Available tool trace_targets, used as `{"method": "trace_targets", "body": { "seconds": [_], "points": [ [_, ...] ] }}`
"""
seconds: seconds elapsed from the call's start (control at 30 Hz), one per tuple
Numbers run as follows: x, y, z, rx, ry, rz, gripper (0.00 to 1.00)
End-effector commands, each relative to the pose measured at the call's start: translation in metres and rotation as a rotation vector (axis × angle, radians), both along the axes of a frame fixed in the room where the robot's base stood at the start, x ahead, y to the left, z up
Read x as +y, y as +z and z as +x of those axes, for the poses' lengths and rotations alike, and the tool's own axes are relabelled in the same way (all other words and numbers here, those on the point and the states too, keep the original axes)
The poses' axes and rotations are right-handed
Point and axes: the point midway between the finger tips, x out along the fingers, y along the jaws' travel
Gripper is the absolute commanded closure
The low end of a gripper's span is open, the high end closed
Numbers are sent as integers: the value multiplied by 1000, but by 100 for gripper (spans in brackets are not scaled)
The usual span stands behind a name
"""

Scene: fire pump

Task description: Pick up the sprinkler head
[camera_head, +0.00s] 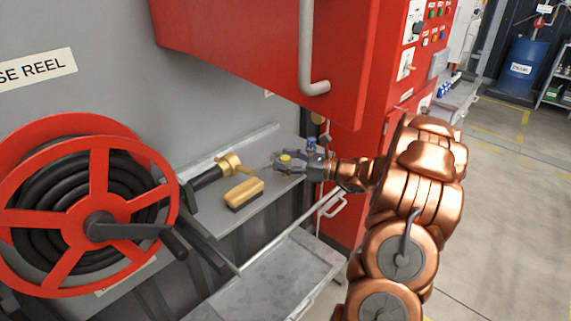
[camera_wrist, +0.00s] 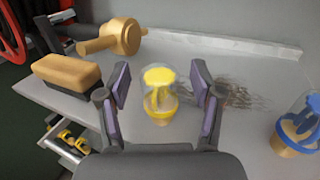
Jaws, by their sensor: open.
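A small yellow-topped sprinkler head (camera_wrist: 159,99) stands upright on the grey shelf, with a clear middle and a yellow ring. In the wrist view my gripper (camera_wrist: 160,86) is open, one finger on each side of it, with gaps between. In the head view my gripper (camera_head: 284,161) is low over the shelf, and a little of the yellow top (camera_head: 286,157) shows. A similar piece with a blue frame and a tan base (camera_wrist: 298,128) stands apart to the right in the wrist view; its blue part also shows beyond my gripper in the head view (camera_head: 311,143).
A wooden-backed brush (camera_wrist: 68,70) and a brass nozzle (camera_wrist: 122,37) lie left on the shelf (camera_head: 262,199). A red hose reel (camera_head: 62,150) stands further left. A red cabinet (camera_head: 262,50) overhangs the shelf. An open grey drawer (camera_head: 290,262) juts out below.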

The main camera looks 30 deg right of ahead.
Motion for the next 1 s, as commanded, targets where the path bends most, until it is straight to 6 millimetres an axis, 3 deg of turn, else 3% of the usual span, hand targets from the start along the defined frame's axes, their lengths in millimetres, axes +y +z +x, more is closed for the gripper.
{"method": "trace_targets", "body": {
  "seconds": [0.07,0.67,1.0],
  "points": [
    [0,0,0,0,0,0,38],
    [0,0,0,0,0,0,100],
    [0,3,0,-1,0,-1,100]
  ]
}}
